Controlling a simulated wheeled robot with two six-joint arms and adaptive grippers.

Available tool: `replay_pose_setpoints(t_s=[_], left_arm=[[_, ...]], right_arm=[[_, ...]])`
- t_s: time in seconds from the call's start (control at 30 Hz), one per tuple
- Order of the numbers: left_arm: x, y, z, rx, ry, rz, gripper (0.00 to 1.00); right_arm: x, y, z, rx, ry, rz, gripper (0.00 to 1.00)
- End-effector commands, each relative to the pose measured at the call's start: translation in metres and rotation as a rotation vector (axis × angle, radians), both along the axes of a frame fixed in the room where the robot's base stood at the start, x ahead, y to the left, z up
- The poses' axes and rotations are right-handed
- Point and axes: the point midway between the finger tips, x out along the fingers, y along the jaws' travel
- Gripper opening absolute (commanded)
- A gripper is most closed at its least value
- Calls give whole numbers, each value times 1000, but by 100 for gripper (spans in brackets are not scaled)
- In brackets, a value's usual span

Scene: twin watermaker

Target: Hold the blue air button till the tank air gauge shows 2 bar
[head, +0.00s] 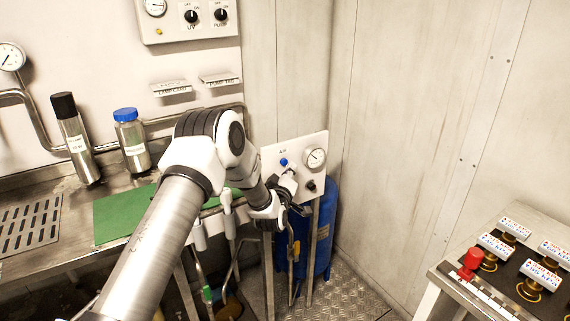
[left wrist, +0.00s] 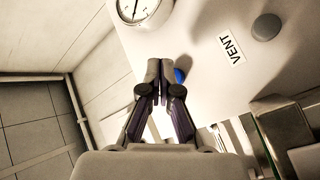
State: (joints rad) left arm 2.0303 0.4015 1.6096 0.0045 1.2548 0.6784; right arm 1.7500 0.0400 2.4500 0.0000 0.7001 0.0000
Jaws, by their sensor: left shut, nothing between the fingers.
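The blue air button (head: 284,162) is on a white panel (head: 299,145) above a blue tank (head: 326,228). In the left wrist view the blue button (left wrist: 180,75) is partly hidden behind my fingertips. The air gauge (head: 316,158) is to the right of the button in the head view; its dial is too small to read. In the left wrist view the gauge (left wrist: 131,8) is cut by the top edge. My left gripper (head: 290,174) is shut and empty, its fingertips (left wrist: 160,68) close by the button. I cannot tell whether they touch it. My right gripper is out of view.
A dark vent button (head: 312,186) is on the same panel, below the gauge. A steel counter holds a green mat (head: 118,212) and two bottles. Hoses hang under the counter. At the right, a bench (head: 452,285) carries a red knob (head: 472,259) and labelled valves.

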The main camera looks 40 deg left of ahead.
Motion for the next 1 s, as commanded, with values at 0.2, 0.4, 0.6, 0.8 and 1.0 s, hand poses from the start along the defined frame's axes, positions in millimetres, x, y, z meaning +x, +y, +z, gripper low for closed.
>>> replay_pose_setpoints(t_s=[0.2, 0.4, 0.6, 0.8, 1.0], left_arm=[[0, 0, 0, 0, 0, 0, 0], [-4, -11, 0, -1, 0, -1, 0], [-12, -30, 0, 0, 1, -1, 0], [-18, -45, 0, 0, 1, -1, 0], [-19, -46, 0, 0, -1, 1, 0]], right_arm=[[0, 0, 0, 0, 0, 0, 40], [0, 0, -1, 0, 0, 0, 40], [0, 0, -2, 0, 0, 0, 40], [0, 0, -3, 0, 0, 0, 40], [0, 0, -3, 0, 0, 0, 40]])
